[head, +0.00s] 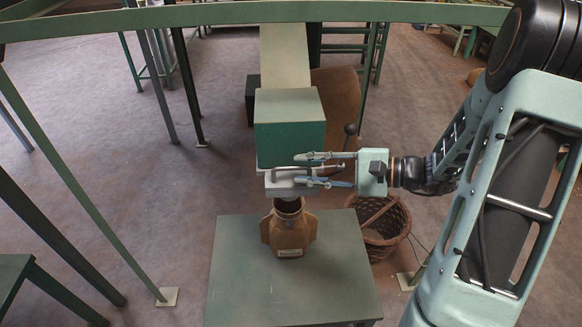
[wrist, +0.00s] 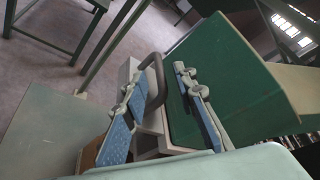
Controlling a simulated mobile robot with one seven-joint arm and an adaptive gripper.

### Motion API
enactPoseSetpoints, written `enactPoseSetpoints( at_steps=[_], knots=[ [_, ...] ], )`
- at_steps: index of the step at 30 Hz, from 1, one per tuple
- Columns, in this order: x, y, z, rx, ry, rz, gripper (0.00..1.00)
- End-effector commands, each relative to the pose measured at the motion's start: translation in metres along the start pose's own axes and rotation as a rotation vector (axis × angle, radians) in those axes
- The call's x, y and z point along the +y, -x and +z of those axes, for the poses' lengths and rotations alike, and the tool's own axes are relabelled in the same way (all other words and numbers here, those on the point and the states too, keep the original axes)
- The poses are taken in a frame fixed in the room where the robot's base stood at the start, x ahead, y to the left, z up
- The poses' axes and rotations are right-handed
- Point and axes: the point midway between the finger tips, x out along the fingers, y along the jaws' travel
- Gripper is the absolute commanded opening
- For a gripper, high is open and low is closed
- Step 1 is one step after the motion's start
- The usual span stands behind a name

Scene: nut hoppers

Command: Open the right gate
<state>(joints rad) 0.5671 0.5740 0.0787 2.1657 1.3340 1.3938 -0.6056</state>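A green hopper box (head: 290,128) stands above a pale grey gate plate (head: 284,189), which sits low on its front. In the wrist view a dark grey loop handle (wrist: 157,76) rises from the pale gate housing (wrist: 150,140), next to the green hopper (wrist: 235,75). My gripper (head: 302,170) reaches in from the right, just below the hopper. In the wrist view my gripper (wrist: 160,88) has its fingers apart, one on each side of the handle, with gaps showing. Whether a finger touches the handle is unclear.
A brown sack (head: 289,235) stands open on a green table (head: 240,290) under the outlet. A wicker basket (head: 385,228) sits on the floor to the right. Green frame legs (head: 95,205) are at left.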

Motion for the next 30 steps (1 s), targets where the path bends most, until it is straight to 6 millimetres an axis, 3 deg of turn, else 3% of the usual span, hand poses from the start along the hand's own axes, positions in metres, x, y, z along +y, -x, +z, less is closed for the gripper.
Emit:
enactPoseSetpoints(
  at_steps=[7,18,26,30],
  knots=[
    [0.0,-0.034,0.0,-0.001,-0.001,0.001,0.26],
    [0.0,-0.041,0.0,0.0,0.0,0.001,0.26],
    [0.0,-0.041,0.0,0.0,0.0,0.001,0.0],
    [0.0,-0.041,0.0,0.0,0.0,0.001,0.0]
  ],
)
